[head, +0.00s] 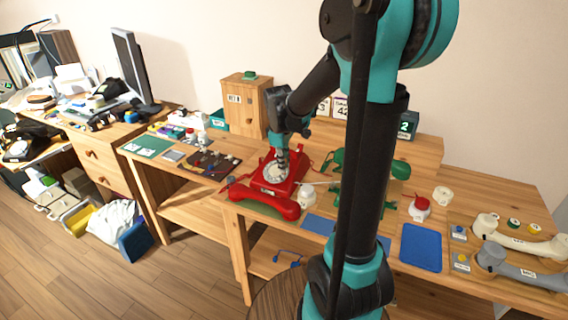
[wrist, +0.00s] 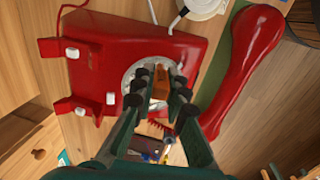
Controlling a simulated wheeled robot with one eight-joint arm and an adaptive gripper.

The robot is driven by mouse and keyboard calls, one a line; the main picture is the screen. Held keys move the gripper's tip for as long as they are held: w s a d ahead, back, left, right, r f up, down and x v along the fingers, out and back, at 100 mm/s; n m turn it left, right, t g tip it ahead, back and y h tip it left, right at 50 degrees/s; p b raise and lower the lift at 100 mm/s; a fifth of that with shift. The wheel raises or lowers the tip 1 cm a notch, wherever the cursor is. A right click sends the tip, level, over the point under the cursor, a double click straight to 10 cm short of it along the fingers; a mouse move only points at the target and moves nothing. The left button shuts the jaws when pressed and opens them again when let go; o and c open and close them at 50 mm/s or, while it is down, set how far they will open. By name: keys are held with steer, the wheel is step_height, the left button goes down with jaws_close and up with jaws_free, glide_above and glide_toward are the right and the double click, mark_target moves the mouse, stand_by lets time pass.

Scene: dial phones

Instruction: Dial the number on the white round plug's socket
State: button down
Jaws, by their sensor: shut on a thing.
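A red dial phone (head: 288,189) stands on the wooden table with its white dial (head: 272,172) facing up. Its red handset (head: 262,199) lies off the cradle in front of it; it also shows in the wrist view (wrist: 242,65). My gripper (head: 282,158) is over the dial, pointing down. In the wrist view my gripper (wrist: 165,88) is shut on a small orange-brown block (wrist: 160,82) at the dial (wrist: 140,78). Whether the block touches the dial is unclear. A white round piece with a cord (head: 307,194) sits beside the phone. The fingers hide part of the dial.
A green phone (head: 385,162) is behind my arm. White round pieces, one red-topped (head: 420,207) and one plain (head: 442,194), stand to the right. A blue tray (head: 421,248) and pale handsets (head: 520,238) lie further right. A wooden box (head: 246,108) stands behind; number cards are partly hidden.

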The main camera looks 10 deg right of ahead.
steer(key=shift+s+a+f, duration=0.25)
steer(key=shift+s+a, duration=0.1)
steer(key=shift+a, duration=0.05)
steer(key=shift+s+a+r, duration=0.1)
steer(key=shift+s+r, duration=0.05)
steer(key=shift+r, duration=0.3)
steer(key=shift+s+a+r, duration=0.1)
steer(key=shift+s+r, duration=0.05)
steer(key=shift+r, duration=0.25)
step_height(320, 180, up, 6)
steer(key=s+a, duration=0.1)
steer(key=s, duration=0.1)
steer(key=shift+s+a+r, duration=0.15)
steer(key=shift+a+r, duration=0.05)
steer(key=shift+a, duration=0.1)
stand_by(1.4)
